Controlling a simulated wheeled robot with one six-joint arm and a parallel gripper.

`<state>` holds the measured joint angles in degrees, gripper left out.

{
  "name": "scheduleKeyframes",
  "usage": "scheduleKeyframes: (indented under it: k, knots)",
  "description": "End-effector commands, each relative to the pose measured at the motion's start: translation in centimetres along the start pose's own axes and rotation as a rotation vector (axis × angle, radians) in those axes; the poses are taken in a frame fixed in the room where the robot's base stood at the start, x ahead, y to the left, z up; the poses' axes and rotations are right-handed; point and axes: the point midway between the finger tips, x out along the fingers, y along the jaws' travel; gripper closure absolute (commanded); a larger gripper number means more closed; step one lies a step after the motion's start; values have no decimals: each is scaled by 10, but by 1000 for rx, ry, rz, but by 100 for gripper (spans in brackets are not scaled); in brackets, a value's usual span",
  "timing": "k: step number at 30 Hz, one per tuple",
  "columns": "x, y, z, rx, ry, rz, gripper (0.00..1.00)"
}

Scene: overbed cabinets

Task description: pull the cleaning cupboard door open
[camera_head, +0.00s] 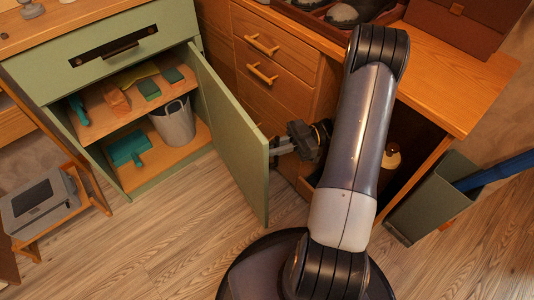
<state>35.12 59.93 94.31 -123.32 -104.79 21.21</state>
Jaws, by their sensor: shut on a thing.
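The cleaning cupboard door (227,134) is a green panel hinged at the cupboard's right side. It stands wide open, swung out toward me. The green cupboard (160,197) shows two shelves with sponges or cloths, a grey bucket (174,124) and a teal dustpan (129,148). My gripper (276,148) is at the door's outer face, near its free edge, on the right. It is shut on the door's handle, which is mostly hidden by the fingers and the door.
Wooden drawers (272,62) with bar handles stand right of the door, close behind my gripper. A green bin (428,197) holding a blue thing stands at the right. A small wooden stand (62,212) with a grey box is at the left. The floor in front is clear.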

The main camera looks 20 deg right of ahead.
Motion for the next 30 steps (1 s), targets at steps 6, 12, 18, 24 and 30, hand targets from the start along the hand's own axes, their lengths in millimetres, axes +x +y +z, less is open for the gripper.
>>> scheduleKeyframes:
  k: [6,12,18,24,30]
  knots:
    - [-5,2,1,6,2,-4,100]
    - [-6,2,1,6,2,-5,100]
    - [-6,2,1,6,2,-4,83]
    - [-6,3,1,4,1,-3,83]
    - [-3,4,0,3,1,-2,83]
